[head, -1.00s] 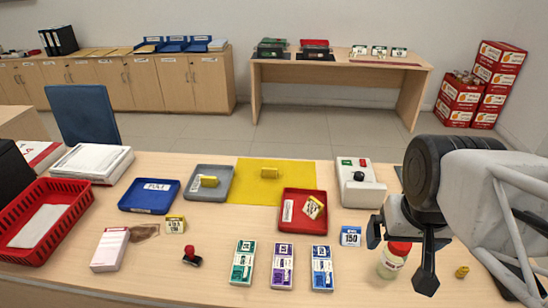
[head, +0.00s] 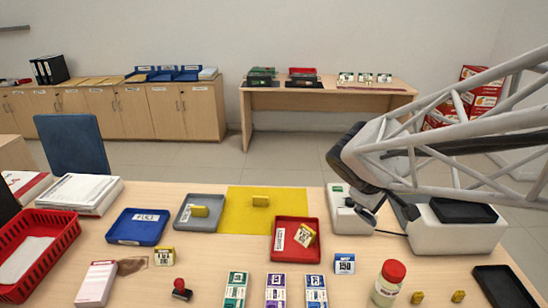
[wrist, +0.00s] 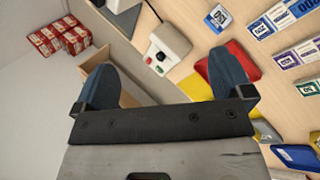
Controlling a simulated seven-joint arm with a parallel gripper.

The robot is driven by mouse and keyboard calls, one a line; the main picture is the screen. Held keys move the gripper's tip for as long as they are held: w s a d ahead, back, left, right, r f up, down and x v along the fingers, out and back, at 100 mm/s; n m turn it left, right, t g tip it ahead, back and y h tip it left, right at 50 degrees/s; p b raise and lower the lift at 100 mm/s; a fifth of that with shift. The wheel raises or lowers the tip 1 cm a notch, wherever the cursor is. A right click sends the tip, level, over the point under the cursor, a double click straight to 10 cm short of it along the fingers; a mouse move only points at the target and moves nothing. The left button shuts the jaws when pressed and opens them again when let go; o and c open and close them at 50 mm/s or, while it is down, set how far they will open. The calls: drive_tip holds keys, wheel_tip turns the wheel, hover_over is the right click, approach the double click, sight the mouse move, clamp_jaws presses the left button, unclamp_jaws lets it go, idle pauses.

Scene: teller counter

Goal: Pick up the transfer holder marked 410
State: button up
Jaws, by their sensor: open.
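I cannot read 410 on any holder. A yellow-edged holder with a printed face (head: 305,235) leans tilted in the red tray (head: 284,257). Another yellow holder with print (head: 165,256) stands on the counter left of it. A yellow holder (head: 200,211) is in the grey tray (head: 181,224), and one more (head: 261,201) is on the yellow mat (head: 236,225). A blue holder reads 150 (head: 344,264). My gripper (head: 366,211) is open and empty near the white device, right of the red tray; its spread fingers also show in the wrist view (wrist: 165,80).
The white device (head: 338,216) with red and green buttons stands below my gripper. A red-capped jar (head: 388,284), a blue tray (head: 138,229), a red stamp (head: 181,289) and several note bundles (head: 275,291) stand around. A red basket (head: 38,240) is at left.

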drive_tip(key=w+a+f+n+t+h, duration=0.15)
drive_tip(key=w+n, duration=0.25)
drive_tip(key=w, duration=0.4)
drive_tip(key=w+a+f+n+t+h, duration=0.1)
drive_tip(key=w+a+f+n+t, duration=0.15)
drive_tip(key=w, duration=0.55)
drive_tip(key=n+t+y, duration=0.5)
drive_tip(key=n, duration=1)
hover_over(260, 199)
drive_tip(key=s+d, duration=0.7)
drive_tip(key=d, duration=0.2)
wheel_tip(260, 199, down, 17)
drive_tip(key=a+f+n+y, duration=0.1)
drive_tip(key=a+f+n, duration=0.1)
drive_tip(key=a+f, duration=0.1)
drive_tip(key=w+a+f+n+y, duration=0.1)
drive_tip(key=a+f+n, duration=0.1)
drive_tip(key=a+f, duration=0.1)
drive_tip(key=a+f+n+t+y, duration=0.1)
drive_tip(key=a+f+n, duration=0.1)
drive_tip(key=a+f, duration=0.1)
drive_tip(key=shift+w+a+f+n, duration=0.1)
drive_tip(key=shift+w+f+n, duration=0.15)
drive_tip(key=shift+f, duration=0.3)
drive_tip(key=shift+x, duration=1.25)
drive_tip(key=shift+x, duration=2.55)
